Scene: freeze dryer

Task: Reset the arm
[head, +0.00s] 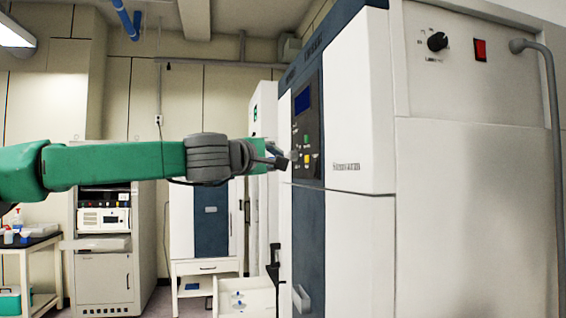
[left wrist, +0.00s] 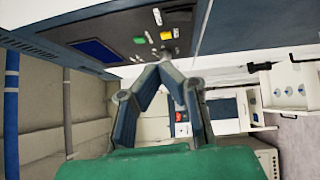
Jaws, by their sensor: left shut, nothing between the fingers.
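My left arm reaches in from the left in the head view, green with a grey wrist. Its gripper (head: 284,159) is at the control panel (head: 307,130) on the front of the freeze dryer (head: 345,110). In the left wrist view the fingers of the left gripper (left wrist: 167,62) come together at the tips, shut and empty. My right gripper is not in view.
The dryer fills the right side, with a black knob (head: 437,41), a red switch (head: 480,49) and a grey pipe (head: 549,120). An open white drawer (head: 258,298) stands low behind the gripper. A table (head: 28,243) is at far left.

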